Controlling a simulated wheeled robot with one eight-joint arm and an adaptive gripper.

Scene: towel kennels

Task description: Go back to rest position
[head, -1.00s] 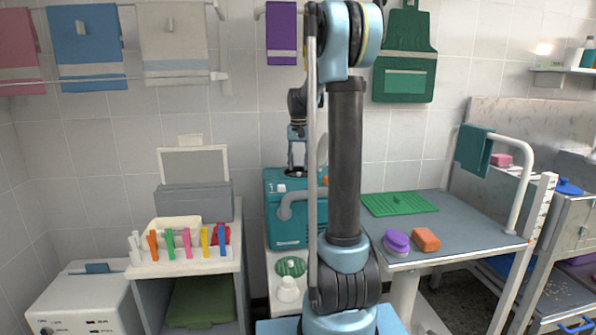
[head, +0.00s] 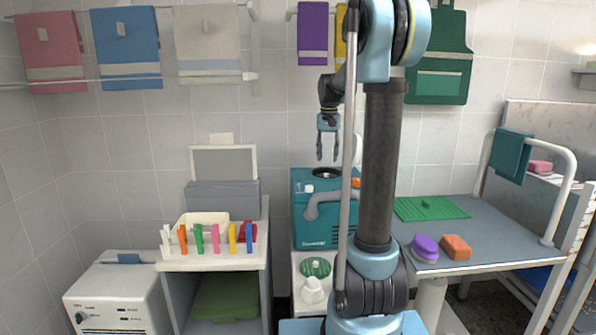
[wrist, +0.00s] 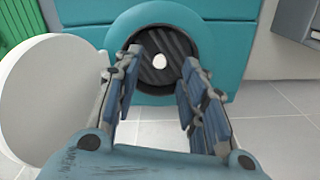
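My gripper (head: 327,152) hangs pointing down above the teal machine (head: 318,235) in the head view, with a gap between its fingertips and the machine's top. In the wrist view my gripper (wrist: 160,75) has its two fingers spread apart with nothing between them. My arm's upright part hides some of the machine's right side in the head view.
A rack of coloured pegs (head: 212,250) stands left of the machine. A grey table (head: 490,235) on the right bears a green mat (head: 431,208), a purple brush (head: 425,247) and an orange block (head: 456,247). Towels hang on the back wall.

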